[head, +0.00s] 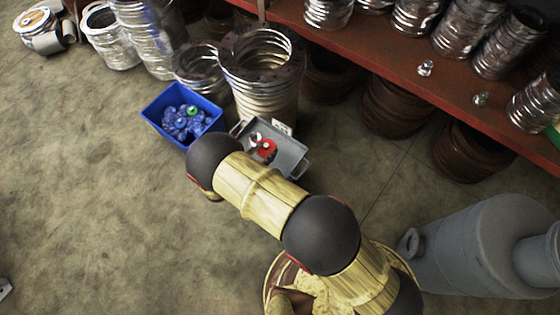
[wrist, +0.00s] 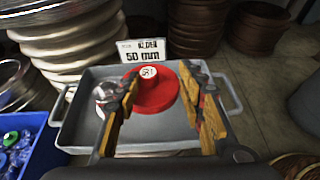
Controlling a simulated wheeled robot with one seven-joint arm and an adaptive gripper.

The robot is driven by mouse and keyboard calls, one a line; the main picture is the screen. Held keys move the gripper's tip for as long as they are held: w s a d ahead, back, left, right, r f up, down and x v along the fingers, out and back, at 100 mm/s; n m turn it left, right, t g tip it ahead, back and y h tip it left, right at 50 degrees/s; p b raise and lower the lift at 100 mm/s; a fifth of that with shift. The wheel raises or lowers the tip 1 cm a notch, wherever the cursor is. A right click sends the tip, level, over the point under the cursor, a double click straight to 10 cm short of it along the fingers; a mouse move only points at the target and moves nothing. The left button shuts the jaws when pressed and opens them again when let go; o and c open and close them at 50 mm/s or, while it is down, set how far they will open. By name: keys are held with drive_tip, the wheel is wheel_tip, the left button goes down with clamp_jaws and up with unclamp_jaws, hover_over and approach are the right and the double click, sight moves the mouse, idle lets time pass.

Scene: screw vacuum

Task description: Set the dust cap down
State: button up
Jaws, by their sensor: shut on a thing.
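The dust cap is a red disc (wrist: 152,94) with a raised knob and a round white label on top. My gripper (wrist: 160,77) is shut on it, with a yellow-padded finger on each side. The cap is over the grey tray (wrist: 72,122); I cannot tell whether it touches the tray floor. In the head view the red cap (head: 266,149) shows inside the outline of the tray (head: 289,153), and my arm hides the gripper. A shiny metal part (wrist: 104,92) lies in the tray, left of the cap.
A sign reading "50 mm" (wrist: 141,50) stands at the tray's back edge. A blue bin (head: 157,113) of blue parts and one green part stands to the left. Stacked metal bellows (head: 262,85) stand behind, below a red shelf (head: 375,58). Floor at left is clear.

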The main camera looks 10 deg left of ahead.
drive_tip(key=b, duration=0.2)
hover_over(281, 164)
drive_tip(key=a, duration=0.1)
drive_tip(key=f, duration=0.5)
drive_tip(key=shift+s+a, duration=0.1)
drive_tip(key=shift+s, duration=0.15)
drive_tip(key=shift+w+d+f+b, duration=0.1)
drive_tip(key=shift+d+f+b, duration=0.2)
drive_tip(key=shift+f, duration=0.45)
drive_tip(key=shift+w+d+f+b, duration=0.15)
drive_tip(key=shift+f+b, duration=0.2)
drive_tip(key=shift+f, duration=0.45)
drive_tip(key=shift+s+d+f+b, duration=0.1)
drive_tip(key=shift+d+f+b, duration=0.2)
drive_tip(key=shift+f, duration=0.45)
drive_tip(key=shift+a+f, duration=0.1)
drive_tip(key=shift+f, duration=0.05)
drive_tip(key=o, duration=0.9)
drive_tip(key=shift+c, duration=0.2)
drive_tip(key=shift+s+a+r, duration=0.15)
drive_tip(key=shift+s+r, duration=0.05)
drive_tip(key=shift+r, duration=0.15)
drive_tip(key=p+v, duration=0.3)
drive_tip(key=v, duration=0.8)
drive_tip(key=shift+s+p, duration=0.2)
drive_tip(key=shift+p, duration=0.15)
